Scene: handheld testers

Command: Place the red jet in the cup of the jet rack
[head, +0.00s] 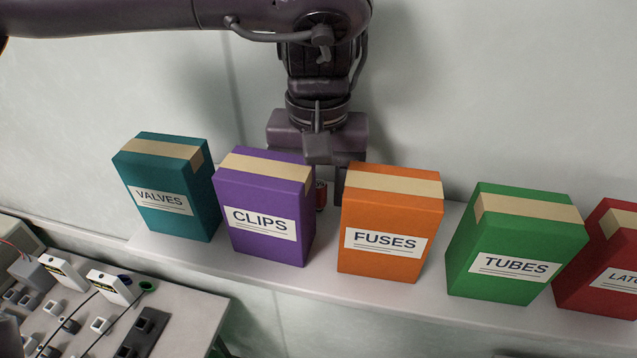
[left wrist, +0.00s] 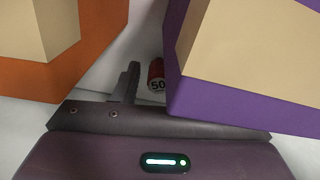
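The red jet (head: 321,195) is a small red cylinder on the shelf, in the gap between the purple and orange boxes. My left gripper (head: 322,185) points down behind these boxes. One finger shows beside the jet with a small gap; the other is hidden by the purple box. The same finger of my left gripper (left wrist: 150,90) shows left of the jet in the wrist view. I cannot identify the jet rack for certain. My right gripper is out of view.
A purple CLIPS box (head: 264,210) and an orange FUSES box (head: 388,222) stand close around my gripper. Teal VALVES (head: 165,190), green TUBES (head: 513,245) and red (head: 605,260) boxes share the shelf. A lower bench (head: 195,305) holds white blocks, a green ring (head: 147,287) and cables.

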